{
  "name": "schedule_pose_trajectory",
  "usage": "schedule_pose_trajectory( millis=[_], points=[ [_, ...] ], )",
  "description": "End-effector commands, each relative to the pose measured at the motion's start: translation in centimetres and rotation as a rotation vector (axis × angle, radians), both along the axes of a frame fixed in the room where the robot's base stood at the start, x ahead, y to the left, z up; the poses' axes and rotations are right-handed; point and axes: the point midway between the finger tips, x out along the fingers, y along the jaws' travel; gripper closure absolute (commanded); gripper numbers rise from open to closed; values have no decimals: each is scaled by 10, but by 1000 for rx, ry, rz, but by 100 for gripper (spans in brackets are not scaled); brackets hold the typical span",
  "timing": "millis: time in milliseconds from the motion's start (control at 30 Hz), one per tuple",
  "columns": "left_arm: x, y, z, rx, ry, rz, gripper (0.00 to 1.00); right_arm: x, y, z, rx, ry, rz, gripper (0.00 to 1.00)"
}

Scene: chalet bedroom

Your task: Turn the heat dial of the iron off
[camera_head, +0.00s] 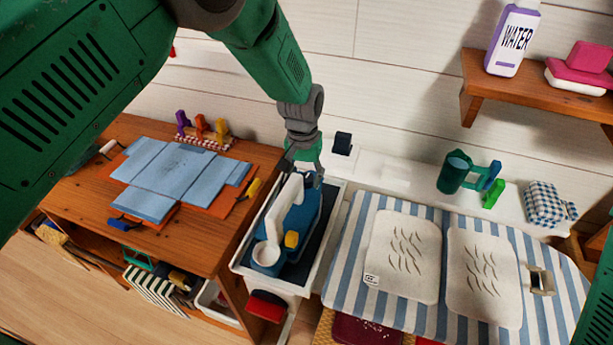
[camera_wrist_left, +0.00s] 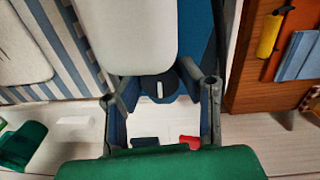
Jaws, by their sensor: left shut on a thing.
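The blue iron (camera_head: 305,215) with its white handle (camera_head: 272,228) rests in a white-rimmed tray (camera_head: 240,262) between the wooden desk and the ironing board. My left gripper (camera_head: 312,178) is at the iron's far end. My right gripper is out of view; part of my right arm shows at the right edge.
The striped ironing board (camera_head: 347,268) with two pale cloths stands right of the tray. The wooden desk (camera_head: 185,258) with folded blue cloths stands left. A green cup (camera_head: 455,172) stands behind the board.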

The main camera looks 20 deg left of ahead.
Motion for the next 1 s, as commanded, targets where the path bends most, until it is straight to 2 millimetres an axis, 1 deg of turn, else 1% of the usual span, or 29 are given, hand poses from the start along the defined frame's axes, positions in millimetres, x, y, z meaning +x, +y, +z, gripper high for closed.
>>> schedule_pose_trajectory(
  millis=[200, 667, 700, 733, 1000],
  points=[
    [1, 0, 1, 0, -2, 46, 96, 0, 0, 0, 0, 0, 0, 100],
    [1, 0, 1, -1, -2, 55, 96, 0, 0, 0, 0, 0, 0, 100],
    [1, 0, 1, -1, -2, 55, 54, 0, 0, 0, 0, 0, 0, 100],
    [1, 0, 1, -1, -2, 55, 48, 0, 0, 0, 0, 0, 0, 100],
    [0, 0, 0, 0, 0, 54, 48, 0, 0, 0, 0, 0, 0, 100]
  ],
)
